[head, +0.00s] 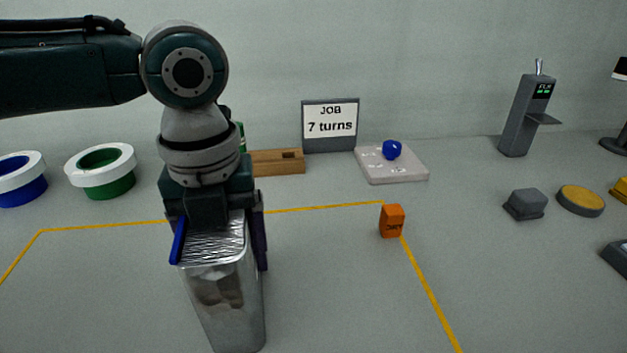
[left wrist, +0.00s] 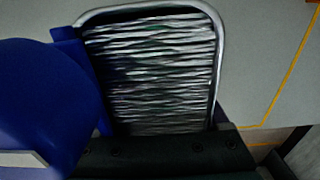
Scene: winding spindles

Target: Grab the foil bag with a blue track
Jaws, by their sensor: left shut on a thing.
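The foil bag (head: 228,305) is a tall silver block with a crinkled top and a blue strip, the track (head: 178,241), along its upper left edge. My left gripper (head: 218,222) points down from above and is shut on the bag's upper end. A dark finger shows on the bag's right side. In the left wrist view the bag's ridged silver top (left wrist: 155,70) fills the middle, with the blue track (left wrist: 82,75) along its left edge. The bag's lower end touches the frame's bottom edge. My right gripper is not in view.
Blue (head: 22,180) and green (head: 102,172) white-topped rings stand at left. A job sign (head: 330,125) reads "7 turns". An orange block (head: 392,221) sits on the yellow line. A grey tray (head: 392,172) holds a blue knob. Table between block and bag is clear.

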